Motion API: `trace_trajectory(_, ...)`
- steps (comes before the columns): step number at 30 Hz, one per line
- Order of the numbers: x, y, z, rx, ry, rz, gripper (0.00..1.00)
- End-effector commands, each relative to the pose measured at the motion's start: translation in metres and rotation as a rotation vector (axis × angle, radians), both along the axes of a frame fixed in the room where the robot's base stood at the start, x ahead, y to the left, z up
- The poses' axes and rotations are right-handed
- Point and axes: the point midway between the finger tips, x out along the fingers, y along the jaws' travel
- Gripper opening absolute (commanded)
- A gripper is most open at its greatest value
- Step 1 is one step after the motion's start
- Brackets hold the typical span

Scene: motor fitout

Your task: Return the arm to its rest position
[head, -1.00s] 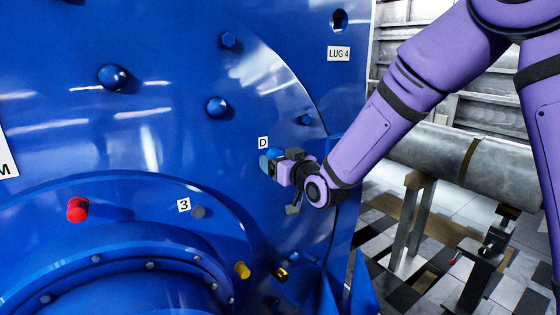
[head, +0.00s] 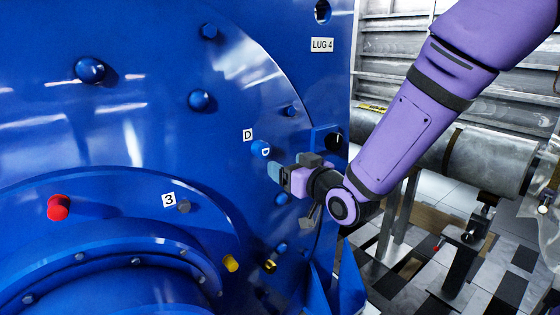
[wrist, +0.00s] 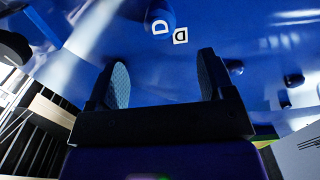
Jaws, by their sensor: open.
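My purple arm comes in from the upper right in the head view. My gripper (head: 276,172) is in front of the blue motor face (head: 150,135), just right of and below the blue knob marked D (head: 260,148). In the wrist view, my gripper (wrist: 165,80) shows two pads spread apart with nothing between them. Beyond the pads, the D knob (wrist: 158,18) and the D label (wrist: 180,36) are on the blue face, clear of the fingers.
The blue face carries a red plug (head: 58,207), a yellow plug (head: 231,264), a grey plug by label 3 (head: 184,207) and several blue bolts. A grey pipe (head: 490,160) on stands is behind my arm. Tiled floor shows at lower right.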

Motion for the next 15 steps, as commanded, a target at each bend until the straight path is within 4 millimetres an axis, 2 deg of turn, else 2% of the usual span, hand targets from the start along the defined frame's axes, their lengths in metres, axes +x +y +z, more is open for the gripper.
trace_trajectory(15,-0.0043,-0.0060,0.0026,-0.009,0.005,-0.007,0.75)
